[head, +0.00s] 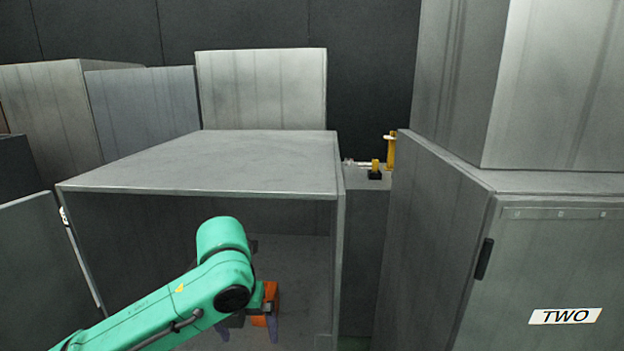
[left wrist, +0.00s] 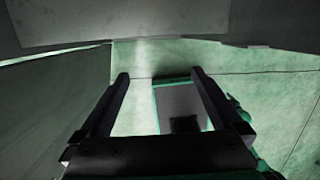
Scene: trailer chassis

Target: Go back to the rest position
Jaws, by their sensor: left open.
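My left arm, green, comes in from the lower left in the head view, in front of an open grey cabinet (head: 210,165). My left gripper (head: 248,332) hangs at the arm's end before the cabinet's opening, with its fingers pointing down. An orange piece (head: 265,300) shows at the gripper; I cannot tell whether it is part of it. In the left wrist view the two dark fingers of the gripper (left wrist: 160,75) stand apart with nothing held between them. A pale patch with a dark square (left wrist: 182,112) shows beyond them. My right gripper is not in view.
The cabinet's door (head: 45,255) stands open at the left. A closed cabinet marked TWO (head: 565,316) with a dark handle (head: 484,259) stands close on the right. Yellow fittings (head: 390,150) sit on a low block between them. Grey boxes (head: 262,90) stand behind.

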